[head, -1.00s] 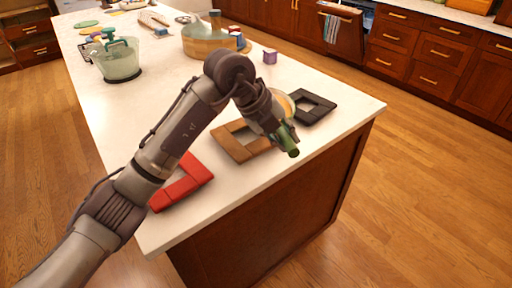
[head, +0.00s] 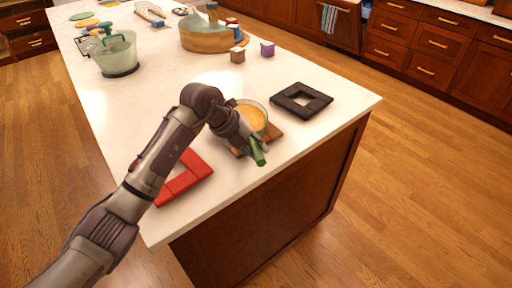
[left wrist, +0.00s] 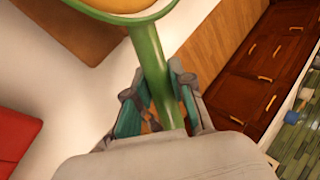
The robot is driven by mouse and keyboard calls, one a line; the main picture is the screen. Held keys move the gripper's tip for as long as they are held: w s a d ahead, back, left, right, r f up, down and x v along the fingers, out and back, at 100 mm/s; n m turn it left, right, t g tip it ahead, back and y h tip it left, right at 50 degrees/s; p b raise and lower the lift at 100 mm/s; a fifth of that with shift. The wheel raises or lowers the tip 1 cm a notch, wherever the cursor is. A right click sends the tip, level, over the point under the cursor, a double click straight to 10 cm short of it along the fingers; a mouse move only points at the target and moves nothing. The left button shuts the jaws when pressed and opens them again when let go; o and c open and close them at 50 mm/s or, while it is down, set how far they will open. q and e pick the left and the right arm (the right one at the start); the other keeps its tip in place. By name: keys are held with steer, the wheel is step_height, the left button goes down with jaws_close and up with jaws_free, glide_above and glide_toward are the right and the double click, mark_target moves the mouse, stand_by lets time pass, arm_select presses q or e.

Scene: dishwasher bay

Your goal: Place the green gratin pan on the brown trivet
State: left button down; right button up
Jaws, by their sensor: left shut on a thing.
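The green gratin pan (head: 250,117), with orange-yellow food inside, is over the brown trivet (head: 275,133) near the counter's front edge. My forearm and the pan hide much of the trivet. I cannot tell whether the pan touches it or hangs just above. My left gripper (head: 253,145) is shut on the pan's green handle, which points toward the counter edge. In the left wrist view, the handle (left wrist: 150,62) runs between the fingers (left wrist: 158,100), with the pan's rim at the top and the brown trivet (left wrist: 70,28) beyond it. My right gripper is not in view.
A red trivet (head: 187,178) lies to the left and a black trivet (head: 302,88) to the right. The middle counter is clear.

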arm_select(q)
steer(key=c, duration=1)
jaws_free()
steer(key=shift+f, duration=0.1)
steer(key=b+v, duration=0.1)
steer(key=v, duration=1.1)
steer(key=shift+b, duration=0.35)
